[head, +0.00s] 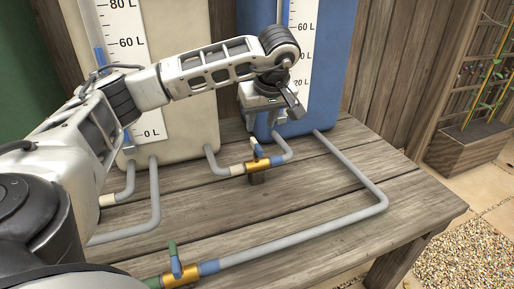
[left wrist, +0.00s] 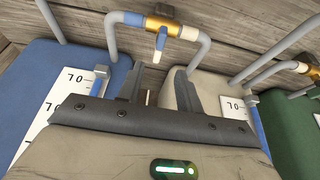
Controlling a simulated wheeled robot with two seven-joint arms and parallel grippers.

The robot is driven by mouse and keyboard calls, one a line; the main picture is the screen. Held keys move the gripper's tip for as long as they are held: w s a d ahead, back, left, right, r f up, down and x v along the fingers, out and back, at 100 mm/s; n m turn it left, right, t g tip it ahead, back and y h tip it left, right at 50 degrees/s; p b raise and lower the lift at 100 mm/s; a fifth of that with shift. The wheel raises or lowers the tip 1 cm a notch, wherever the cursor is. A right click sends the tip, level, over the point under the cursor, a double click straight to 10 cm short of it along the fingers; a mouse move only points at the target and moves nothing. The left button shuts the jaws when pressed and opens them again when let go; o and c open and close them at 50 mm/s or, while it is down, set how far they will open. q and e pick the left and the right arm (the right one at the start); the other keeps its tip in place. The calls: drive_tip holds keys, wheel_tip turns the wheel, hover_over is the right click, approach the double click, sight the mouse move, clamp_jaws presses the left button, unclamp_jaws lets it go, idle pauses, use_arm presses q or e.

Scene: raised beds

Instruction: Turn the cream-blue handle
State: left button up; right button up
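The cream-blue handle (head: 257,148) sits on a brass valve (head: 260,165) in the pipe between the cream tank (head: 180,120) and the blue tank (head: 318,95). Cream and blue bands mark the pipe on either side of the valve. In the left wrist view the handle (left wrist: 161,42) points down from the valve (left wrist: 164,25), beyond the fingertips. My left gripper (head: 284,110) is in front of the blue tank, above and right of the handle and apart from it. Its two fingers (left wrist: 159,86) are spread with nothing between them. My right gripper is out of view.
A second brass valve (head: 181,276) with a green-and-blue handle (head: 174,260) is at the front of the wooden table (head: 335,240). A long grey pipe (head: 300,233) runs from it around the right. The planter (head: 466,150) stands off to the right.

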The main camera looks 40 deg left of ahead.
sight(256, 143)
use_arm(q)
drive_tip(key=b+x, duration=0.2)
drive_tip(key=x, duration=0.6)
drive_tip(key=shift+f, duration=0.25)
drive_tip(key=shift+w+a+f, duration=0.2)
drive_tip(key=shift+a+f, duration=0.1)
drive_tip(key=shift+f, duration=0.3)
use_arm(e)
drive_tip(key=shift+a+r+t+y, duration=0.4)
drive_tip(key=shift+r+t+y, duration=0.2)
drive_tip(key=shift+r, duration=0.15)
use_arm(q)
drive_tip(key=shift+c, duration=0.2)
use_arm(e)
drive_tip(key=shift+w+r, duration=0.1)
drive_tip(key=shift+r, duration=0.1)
use_arm(q)
clamp_jaws()
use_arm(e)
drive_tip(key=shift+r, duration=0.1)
